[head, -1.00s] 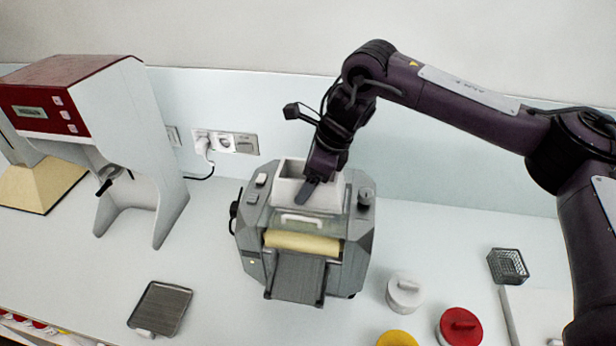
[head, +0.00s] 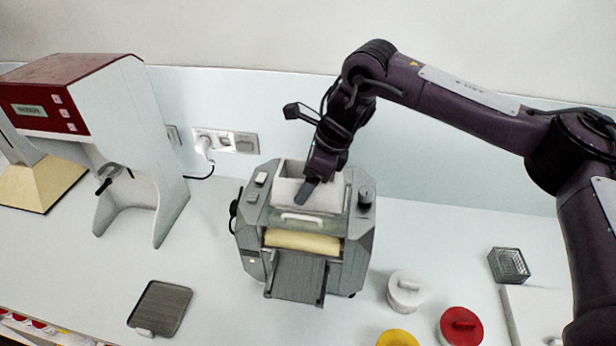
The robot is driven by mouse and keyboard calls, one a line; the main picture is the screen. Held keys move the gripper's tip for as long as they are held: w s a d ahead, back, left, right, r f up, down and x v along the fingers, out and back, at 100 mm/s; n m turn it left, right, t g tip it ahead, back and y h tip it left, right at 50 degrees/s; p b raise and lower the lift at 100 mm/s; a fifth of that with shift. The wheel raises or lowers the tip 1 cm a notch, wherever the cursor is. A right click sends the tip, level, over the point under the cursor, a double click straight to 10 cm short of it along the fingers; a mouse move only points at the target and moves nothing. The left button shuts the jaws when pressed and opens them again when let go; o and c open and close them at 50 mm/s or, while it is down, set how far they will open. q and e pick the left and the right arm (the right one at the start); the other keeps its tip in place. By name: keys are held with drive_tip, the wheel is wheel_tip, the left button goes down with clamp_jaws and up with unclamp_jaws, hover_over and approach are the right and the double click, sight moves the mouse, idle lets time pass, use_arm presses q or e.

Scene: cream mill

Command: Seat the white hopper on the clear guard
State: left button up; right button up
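The white hopper (head: 322,197) is an open-topped box on top of the grey mill (head: 250,240), at its back. It looks about level. The clear guard (head: 301,228) is a see-through panel with a white handle, just in front of and below the hopper, above a cream roller. My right gripper (head: 307,191) reaches down from behind over the hopper. One dark finger shows inside or against the hopper's front wall; the other finger is hidden, so its grip cannot be made out. Whether the hopper touches the guard cannot be told. My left gripper is out of view.
A red and white machine (head: 140,150) stands at the left. A dark tray (head: 160,308) lies front left. White (head: 405,292), red (head: 460,325) and yellow (head: 397,338) lidded jars stand front right, near a wire basket (head: 509,265).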

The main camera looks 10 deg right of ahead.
drive_tip(key=shift+f, duration=0.1)
drive_tip(key=o, duration=1.1)
drive_tip(key=shift+d+r+b, duration=0.1)
drive_tip(key=shift+r+b, duration=0.1)
drive_tip(key=shift+b, duration=0.1)
drive_tip(key=b+v, duration=0.2)
drive_tip(key=v, duration=0.4)
drive_tip(key=shift+d+r, duration=0.15)
drive_tip(key=shift+r, duration=0.1)
drive_tip(key=shift+s+d+r, duration=0.15)
drive_tip(key=shift+r, duration=0.25)
drive_tip(key=shift+f, duration=0.1)
